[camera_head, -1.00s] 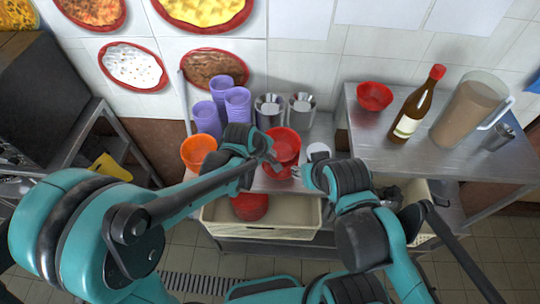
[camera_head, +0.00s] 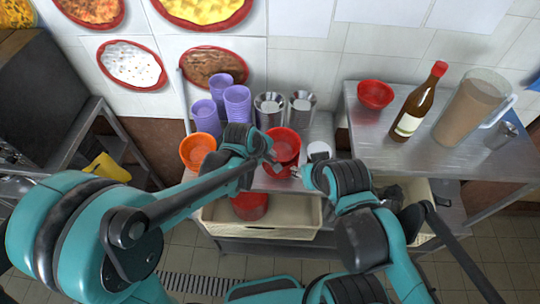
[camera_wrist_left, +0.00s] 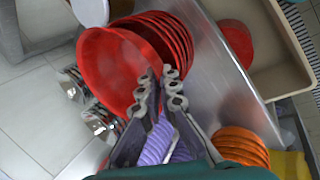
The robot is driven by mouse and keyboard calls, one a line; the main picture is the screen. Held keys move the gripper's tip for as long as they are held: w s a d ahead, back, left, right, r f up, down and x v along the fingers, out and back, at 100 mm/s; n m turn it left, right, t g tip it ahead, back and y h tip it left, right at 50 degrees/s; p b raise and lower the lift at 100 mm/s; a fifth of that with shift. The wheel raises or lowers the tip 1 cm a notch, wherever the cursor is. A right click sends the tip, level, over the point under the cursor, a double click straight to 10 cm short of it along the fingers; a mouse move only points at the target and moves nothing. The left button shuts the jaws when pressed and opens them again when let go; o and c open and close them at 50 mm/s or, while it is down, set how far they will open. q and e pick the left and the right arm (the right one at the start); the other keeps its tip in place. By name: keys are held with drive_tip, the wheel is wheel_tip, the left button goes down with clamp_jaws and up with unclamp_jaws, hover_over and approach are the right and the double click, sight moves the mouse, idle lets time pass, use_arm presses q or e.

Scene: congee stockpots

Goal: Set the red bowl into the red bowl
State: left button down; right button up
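A red bowl (camera_wrist_left: 110,72) sits at the top of a stack of red bowls (camera_wrist_left: 172,38) in the left wrist view. The head view shows the red bowl (camera_head: 284,143) on the middle counter. My left gripper (camera_wrist_left: 160,80) has its fingertips close together at this bowl's near rim, one finger over the inside and one outside; it looks shut on the rim. In the head view the left gripper (camera_head: 272,162) partly covers the bowl. My right gripper (camera_head: 302,174) is just right of the bowl, its fingers too small to read. Another red bowl (camera_head: 375,95) stands on the right table.
Orange bowls (camera_head: 198,150) and purple cups (camera_head: 237,105) stand left of the stack, steel containers (camera_head: 270,110) behind it. A cream bin (camera_head: 285,217) with red bowls (camera_head: 249,206) is below. A bottle (camera_head: 413,108) and a jug (camera_head: 470,108) stand on the right table (camera_head: 440,160).

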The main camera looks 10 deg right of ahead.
use_arm(q)
drive_tip(key=shift+f, duration=0.1)
idle(0.3)
drive_tip(key=shift+f+b, duration=0.2)
drive_tip(key=shift+b, duration=0.25)
drive_tip(key=c, duration=1.6)
unclamp_jaws()
drive_tip(key=shift+c, duration=0.2)
drive_tip(key=v, duration=1.2)
drive_tip(key=s+a+f+m+t+y+b, duration=0.1)
drive_tip(key=s+a+f+m+b, duration=0.2)
drive_tip(key=a+f+b, duration=0.5)
drive_tip(key=s+a+f+m+t+y+b, duration=0.1)
drive_tip(key=s+a+f+m+b, duration=0.1)
drive_tip(key=a+f+b, duration=0.6)
drive_tip(key=s+a+f+m+t+y+b, duration=0.1)
drive_tip(key=a+f+b, duration=0.7)
drive_tip(key=f+b, duration=0.8)
drive_tip(key=s+m+y, duration=0.1)
drive_tip(key=s+m, duration=0.1)
drive_tip(key=s, duration=0.1)
drive_tip(key=shift+a+f+m, duration=0.15)
drive_tip(key=shift+a+m, duration=0.1)
drive_tip(key=shift+m, duration=0.05)
